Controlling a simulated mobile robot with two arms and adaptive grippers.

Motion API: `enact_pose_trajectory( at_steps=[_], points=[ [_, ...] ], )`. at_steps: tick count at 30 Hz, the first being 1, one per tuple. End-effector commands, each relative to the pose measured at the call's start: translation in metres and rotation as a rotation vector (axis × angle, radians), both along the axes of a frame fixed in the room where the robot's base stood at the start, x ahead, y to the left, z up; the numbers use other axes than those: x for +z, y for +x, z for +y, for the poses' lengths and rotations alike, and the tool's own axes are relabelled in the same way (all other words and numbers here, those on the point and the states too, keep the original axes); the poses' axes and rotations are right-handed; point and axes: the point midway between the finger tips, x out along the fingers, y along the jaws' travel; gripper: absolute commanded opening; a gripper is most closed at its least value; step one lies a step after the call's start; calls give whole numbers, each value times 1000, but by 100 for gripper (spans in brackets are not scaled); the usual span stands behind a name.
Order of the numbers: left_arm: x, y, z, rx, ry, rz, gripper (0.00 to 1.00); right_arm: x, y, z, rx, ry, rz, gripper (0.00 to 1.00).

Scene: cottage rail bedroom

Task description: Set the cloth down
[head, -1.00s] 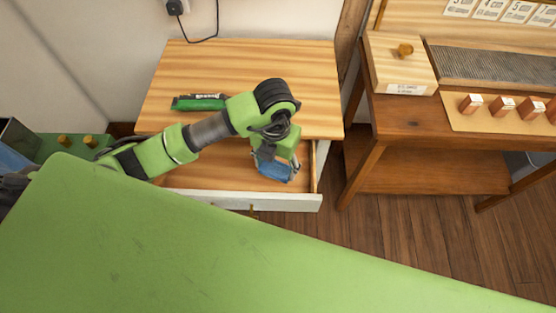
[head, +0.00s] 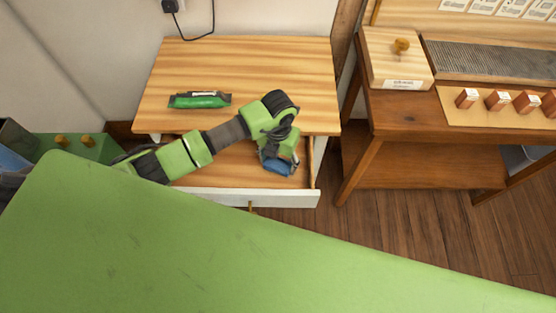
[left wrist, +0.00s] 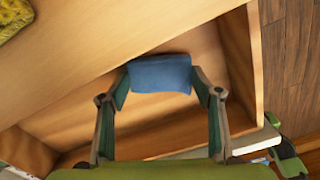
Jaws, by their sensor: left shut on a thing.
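A folded blue cloth (head: 277,168) is between the fingers of my left gripper (head: 279,164), at the right end of an open drawer (head: 225,177). In the left wrist view the cloth (left wrist: 160,73) spans the gap between both fingertips, and the gripper (left wrist: 160,80) is shut on it. The drawer's wooden floor (left wrist: 165,130) shows below and around it. I cannot tell whether the cloth touches the drawer floor. My right gripper is not in view.
The drawer belongs to a light wood cabinet whose top (head: 240,75) carries a green packet (head: 200,100). A darker wooden table (head: 460,120) stands to the right, with a wooden box (head: 395,65) and several small red-and-white boxes. Bare floor lies between them.

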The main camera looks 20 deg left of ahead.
Motion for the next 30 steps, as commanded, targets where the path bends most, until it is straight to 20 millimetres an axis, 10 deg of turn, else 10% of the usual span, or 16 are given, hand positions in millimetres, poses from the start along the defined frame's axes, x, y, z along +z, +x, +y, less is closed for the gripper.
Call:
enact_pose_trajectory(
  at_steps=[5,6,8,21,30],
  points=[
    [-4,0,0,0,1,0,42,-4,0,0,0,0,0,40],
    [-3,0,0,0,0,-1,64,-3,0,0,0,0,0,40],
    [-3,0,0,0,0,0,76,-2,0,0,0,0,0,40],
    [5,1,0,0,-1,-2,76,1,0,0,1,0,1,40],
    [64,2,0,-2,-1,-6,76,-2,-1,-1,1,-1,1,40]
  ],
)
